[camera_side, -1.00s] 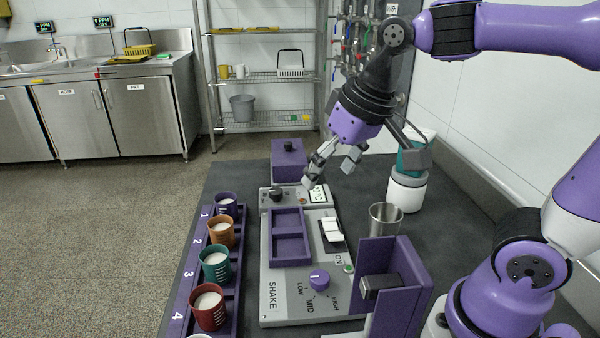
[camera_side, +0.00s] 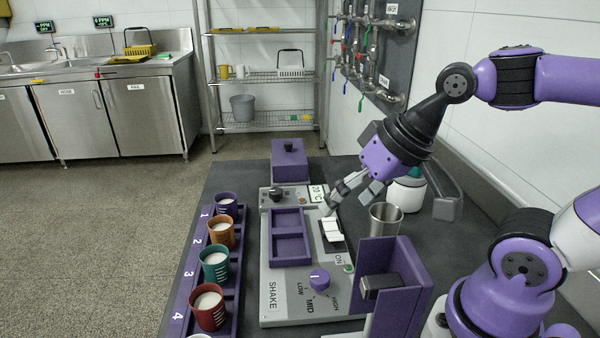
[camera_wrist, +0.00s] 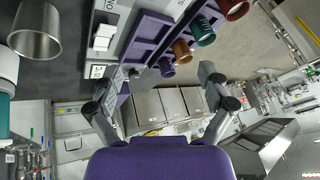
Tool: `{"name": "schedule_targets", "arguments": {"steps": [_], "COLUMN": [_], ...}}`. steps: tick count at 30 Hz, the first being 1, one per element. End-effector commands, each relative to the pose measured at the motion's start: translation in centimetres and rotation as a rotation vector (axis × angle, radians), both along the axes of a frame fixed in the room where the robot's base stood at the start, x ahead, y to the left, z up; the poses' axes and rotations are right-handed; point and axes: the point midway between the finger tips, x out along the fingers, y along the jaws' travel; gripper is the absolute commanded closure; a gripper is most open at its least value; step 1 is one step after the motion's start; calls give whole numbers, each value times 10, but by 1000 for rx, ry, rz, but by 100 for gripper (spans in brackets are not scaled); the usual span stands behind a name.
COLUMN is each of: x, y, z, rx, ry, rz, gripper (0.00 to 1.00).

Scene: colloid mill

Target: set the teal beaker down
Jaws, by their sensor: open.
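The teal beaker (camera_side: 215,264) stands upright with white contents in slot 3 of the purple numbered rack (camera_side: 236,285) in the side view. It also shows in the wrist view (camera_wrist: 203,33), at the top and apart from my fingers. My gripper (camera_side: 352,207) is open and empty, tilted downward above the right part of the machine panel near the white rocker switch (camera_side: 332,229). Its two fingers show spread apart in the wrist view (camera_wrist: 165,85).
Purple, orange (camera_side: 221,232) and red (camera_side: 208,306) beakers share the rack. A steel cup (camera_side: 386,219), a white-based device (camera_side: 405,195) and a purple holder (camera_side: 411,262) stand right of the grey panel (camera_side: 283,300). The panel's purple two-compartment tray (camera_side: 289,250) is empty.

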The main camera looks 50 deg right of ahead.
Motion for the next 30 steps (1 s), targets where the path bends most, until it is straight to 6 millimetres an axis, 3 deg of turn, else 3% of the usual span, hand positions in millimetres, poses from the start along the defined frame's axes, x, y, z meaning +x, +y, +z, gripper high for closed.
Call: {"name": "schedule_targets", "arguments": {"steps": [6,12,16,21,26,30], "x": [39,85,107,120,126,143], "y": [60,96,97,82,75,84], "z": [-22,-54,-78,-105,-117,-126], "rx": [572,1131,1460,1746,1851,1859], "ry": [131,303,416,489,501,502], "rz": [-369,-801,-1135,-1474,-1605,-1608], "gripper": [11,11,11,11,11,11]}}
